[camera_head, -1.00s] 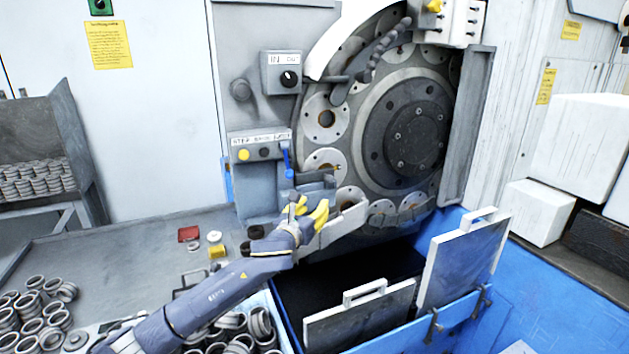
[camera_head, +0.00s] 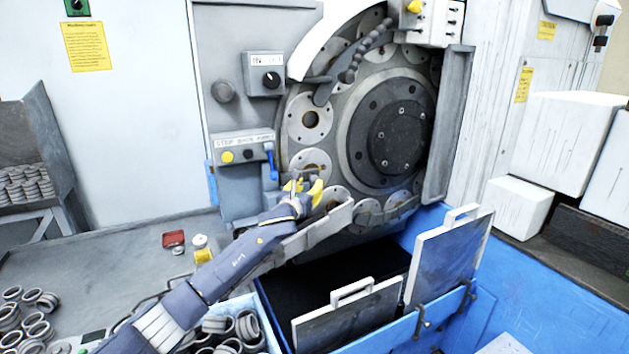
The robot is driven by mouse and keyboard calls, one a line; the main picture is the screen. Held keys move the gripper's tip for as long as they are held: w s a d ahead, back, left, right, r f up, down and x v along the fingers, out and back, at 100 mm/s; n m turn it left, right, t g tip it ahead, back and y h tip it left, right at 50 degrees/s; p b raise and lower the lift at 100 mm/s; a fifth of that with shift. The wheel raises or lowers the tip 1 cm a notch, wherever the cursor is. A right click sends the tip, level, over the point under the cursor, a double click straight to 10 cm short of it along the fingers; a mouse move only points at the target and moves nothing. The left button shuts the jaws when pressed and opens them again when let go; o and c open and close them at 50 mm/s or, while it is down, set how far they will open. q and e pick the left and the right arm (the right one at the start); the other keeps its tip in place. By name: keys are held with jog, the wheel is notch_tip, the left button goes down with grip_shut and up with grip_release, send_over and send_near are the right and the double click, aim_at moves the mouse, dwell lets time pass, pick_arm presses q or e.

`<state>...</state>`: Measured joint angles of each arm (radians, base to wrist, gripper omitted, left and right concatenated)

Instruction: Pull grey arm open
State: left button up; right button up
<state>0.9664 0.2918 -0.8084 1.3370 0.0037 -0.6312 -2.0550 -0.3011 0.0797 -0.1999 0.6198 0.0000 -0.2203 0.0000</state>
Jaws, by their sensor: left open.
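The grey arm (camera_head: 319,229) is a long flat bar in front of the lower left of the grinder's ring wheel (camera_head: 345,130). It slants from the lower left up to its right end below the wheel. My left gripper (camera_head: 304,187), with yellow finger pads, is open just above the bar, near the wheel's lower left edge. My own wrist and forearm cover part of the bar's left side. I cannot tell whether the fingers touch the bar. My right gripper is not in view.
A control panel (camera_head: 240,142) with a blue lever (camera_head: 270,160) stands close left of my gripper. Below is a blue bin (camera_head: 440,312) with upright handled panels (camera_head: 349,318). Rings (camera_head: 30,312) lie at the lower left. The grey table is mostly clear around a red piece (camera_head: 173,238).

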aim_at(313, 180)
pick_arm(q)
jog(key=shift+x, duration=2.85)
jog(key=shift+c, duration=0.5)
grip_shut()
jog(key=shift+w, duration=0.1)
jog(key=shift+r, duration=0.1)
